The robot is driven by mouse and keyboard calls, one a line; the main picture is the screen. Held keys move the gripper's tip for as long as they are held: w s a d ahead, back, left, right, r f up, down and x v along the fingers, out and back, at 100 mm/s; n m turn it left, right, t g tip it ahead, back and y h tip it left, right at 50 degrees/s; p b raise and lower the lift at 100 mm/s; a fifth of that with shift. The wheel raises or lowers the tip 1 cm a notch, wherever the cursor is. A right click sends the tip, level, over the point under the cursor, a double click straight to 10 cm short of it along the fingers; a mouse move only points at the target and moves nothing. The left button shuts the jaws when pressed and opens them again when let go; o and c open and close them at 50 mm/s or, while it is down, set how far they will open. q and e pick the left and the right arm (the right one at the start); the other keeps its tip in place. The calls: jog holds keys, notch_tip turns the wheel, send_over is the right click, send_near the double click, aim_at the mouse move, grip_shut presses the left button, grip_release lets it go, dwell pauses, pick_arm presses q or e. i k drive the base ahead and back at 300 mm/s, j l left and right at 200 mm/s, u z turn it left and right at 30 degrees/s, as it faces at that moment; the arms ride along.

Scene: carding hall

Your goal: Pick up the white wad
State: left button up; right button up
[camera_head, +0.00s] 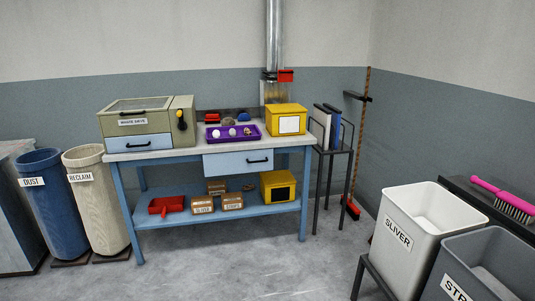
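A purple tray (224,140) lies on the top of the blue workbench (180,153). In it sit small pale lumps: a white one at the left (216,134), a white one in the middle (232,132) and a darker, brownish-white one at the right (248,131). They are too small to tell which is the white wad. Neither of my grippers is in view.
A beige box (133,122) stands left of the tray and a yellow box (287,119) right of it. Blue DUST (55,210) and cream RECLAIM (97,210) bins stand left. White SLIVER bin (405,235) and a grey bin (480,265) stand right. Floor before the bench is clear.

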aim_at(216, 133)
jog(key=i, duration=2.55)
